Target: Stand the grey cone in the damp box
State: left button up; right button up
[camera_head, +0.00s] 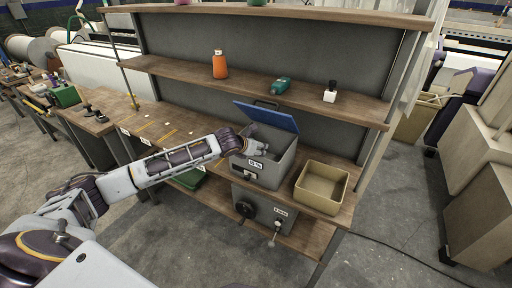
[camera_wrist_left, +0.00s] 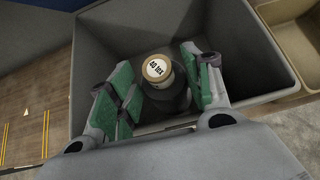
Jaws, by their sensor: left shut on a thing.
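The damp box (camera_head: 268,168) is a grey box with its blue lid (camera_head: 266,115) raised, on the lower wooden shelf. My left gripper (camera_head: 258,148) reaches into it from the left. In the left wrist view the grey cone (camera_wrist_left: 178,98) stands between the green-padded fingers of my left gripper (camera_wrist_left: 160,92), inside the walls of the damp box (camera_wrist_left: 240,50). The cone has a pale round top marked "40 tex". The fingers are shut on it. The cone's base is hidden, so I cannot tell whether it touches the floor. My right gripper is not in view.
An open tan bin (camera_head: 321,187) stands just right of the damp box. Above are an orange bottle (camera_head: 219,65), a green item (camera_head: 281,86) and a small black-capped bottle (camera_head: 330,92). A grey unit with a knob (camera_head: 262,212) sits below.

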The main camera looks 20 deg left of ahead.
pick_arm(q)
jog(key=o, duration=1.1)
jog(key=shift+c, duration=0.2)
jog(key=shift+s, duration=0.1)
jog(key=v, duration=1.2)
jog(key=shift+r, duration=0.1)
dwell(0.5)
